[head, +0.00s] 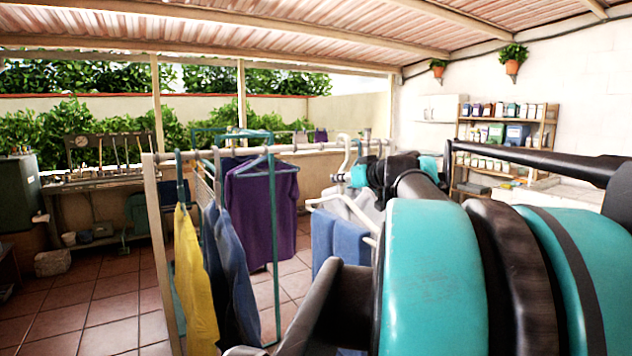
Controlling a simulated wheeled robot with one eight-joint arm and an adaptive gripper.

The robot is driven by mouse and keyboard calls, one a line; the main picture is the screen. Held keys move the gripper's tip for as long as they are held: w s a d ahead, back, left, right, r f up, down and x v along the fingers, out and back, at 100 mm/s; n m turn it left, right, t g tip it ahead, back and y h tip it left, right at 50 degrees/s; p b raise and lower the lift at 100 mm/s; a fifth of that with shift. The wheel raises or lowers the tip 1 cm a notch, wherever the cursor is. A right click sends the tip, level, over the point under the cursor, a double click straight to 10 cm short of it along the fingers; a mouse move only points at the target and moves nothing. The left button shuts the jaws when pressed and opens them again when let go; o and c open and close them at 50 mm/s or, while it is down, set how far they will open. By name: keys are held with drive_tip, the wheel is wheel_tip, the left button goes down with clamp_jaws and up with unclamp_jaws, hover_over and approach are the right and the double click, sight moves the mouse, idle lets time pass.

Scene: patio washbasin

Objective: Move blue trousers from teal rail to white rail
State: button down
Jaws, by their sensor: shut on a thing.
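My gripper (357,174) is right of centre, largely hidden behind my own teal and black arm. It is shut, apparently on the white hanger (330,203), though the contact is hard to see. Blue trousers (336,243) hang folded from this hanger, partly covered by my arm. The white rail (313,148) runs across the middle, with a pale post at its left end. A teal rail (274,240) stands behind and below it. I cannot tell whether the hanger's hook touches a rail.
A yellow garment (190,270) and dark blue garments (230,260) hang at the left. A purple shirt (262,212) hangs from a teal hanger (265,160) beside the blue trousers. A workbench (90,180) and shelves (505,135) stand farther back. Tiled floor (100,310) is clear at left.

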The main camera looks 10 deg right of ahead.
drive_tip(key=r+x, duration=0.1)
drive_tip(key=x, duration=0.4)
drive_tip(key=r+x, duration=0.1)
drive_tip(key=x, duration=0.4)
drive_tip(key=r+x, duration=0.1)
drive_tip(key=x, duration=0.4)
drive_tip(key=shift+w+a+r, duration=0.15)
drive_tip(key=shift+w, duration=0.3)
drive_tip(key=shift+w+a, duration=0.1)
drive_tip(key=shift+w, duration=0.1)
drive_tip(key=shift+w+a, duration=0.3)
drive_tip(key=shift+w, duration=0.65)
drive_tip(key=shift+w+a, duration=0.3)
drive_tip(key=shift+w, duration=0.7)
drive_tip(key=shift+f, duration=1.3)
